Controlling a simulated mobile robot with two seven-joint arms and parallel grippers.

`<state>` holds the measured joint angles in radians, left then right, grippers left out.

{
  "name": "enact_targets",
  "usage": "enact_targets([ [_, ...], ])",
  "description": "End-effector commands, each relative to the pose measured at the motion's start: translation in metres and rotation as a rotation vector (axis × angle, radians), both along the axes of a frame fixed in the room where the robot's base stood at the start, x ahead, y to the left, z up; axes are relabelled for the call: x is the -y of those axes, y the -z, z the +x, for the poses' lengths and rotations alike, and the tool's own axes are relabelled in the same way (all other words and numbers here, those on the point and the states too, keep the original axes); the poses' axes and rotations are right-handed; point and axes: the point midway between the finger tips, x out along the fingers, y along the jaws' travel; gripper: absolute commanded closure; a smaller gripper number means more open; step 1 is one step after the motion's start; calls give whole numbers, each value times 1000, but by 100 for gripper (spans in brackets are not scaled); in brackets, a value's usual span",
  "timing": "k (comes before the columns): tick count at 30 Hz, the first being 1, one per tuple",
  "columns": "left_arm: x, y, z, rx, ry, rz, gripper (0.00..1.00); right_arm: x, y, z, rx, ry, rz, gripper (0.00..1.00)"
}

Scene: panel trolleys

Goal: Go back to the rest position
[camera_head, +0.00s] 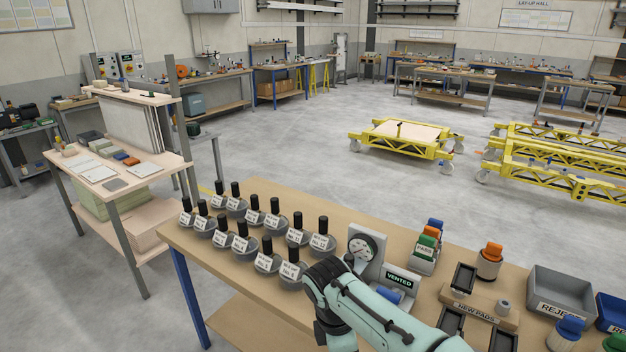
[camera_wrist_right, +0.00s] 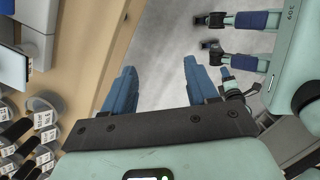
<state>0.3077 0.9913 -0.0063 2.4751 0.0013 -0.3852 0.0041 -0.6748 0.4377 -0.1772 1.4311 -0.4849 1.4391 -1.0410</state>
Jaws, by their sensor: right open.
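My right gripper (camera_wrist_right: 160,88) shows in the right wrist view with its two blue fingers spread apart and nothing between them. Beyond the fingers are the bench's edge and grey floor. In the head view a mint and black part of my arm (camera_head: 370,308) reaches over the near side of the bench (camera_head: 345,207); its gripper is hidden or out of frame there. I do not make out my left gripper in either view.
Several black-handled grey cups with labels (camera_head: 268,262) stand in rows on the bench, left of my arm. Yellow trolleys (camera_head: 400,140) stand on open floor beyond.

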Motion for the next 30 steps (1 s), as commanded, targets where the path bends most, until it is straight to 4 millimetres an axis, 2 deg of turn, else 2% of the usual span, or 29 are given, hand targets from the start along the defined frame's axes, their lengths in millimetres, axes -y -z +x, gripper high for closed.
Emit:
enact_targets([
  [1,0,-1,2,3,0,0,57,4,37,3,-23,58,20,42],
  [5,0,0,2,5,1,0,57,8,131,-1,-64,243,106,42],
  [6,0,-1,2,5,1,0,57,10,160,-7,-77,315,136,42],
  [8,0,0,2,3,0,0,57,14,205,-20,-103,436,181,42],
  [9,0,0,2,3,0,0,57,18,234,-31,-118,528,210,42],
  [11,0,0,1,2,0,0,57,23,275,-52,-145,681,250,42],
  [12,0,0,1,2,0,0,57,27,301,-68,-162,792,274,42],
  [15,0,0,1,2,0,1,57,36,354,-115,-196,1095,318,42],
  [19,0,0,1,2,0,0,57,46,398,-177,-216,1487,333,42],
  [21,0,0,1,2,0,0,57,50,410,-205,-216,1664,323,42],
  [24,0,0,1,2,0,0,57,55,418,-234,-204,1853,305,42],
  [27,0,-1,2,2,0,0,57,58,421,-250,-191,1963,290,42],
  [30,0,-1,2,2,0,0,57,59,421,-255,-182,2004,287,42],
])
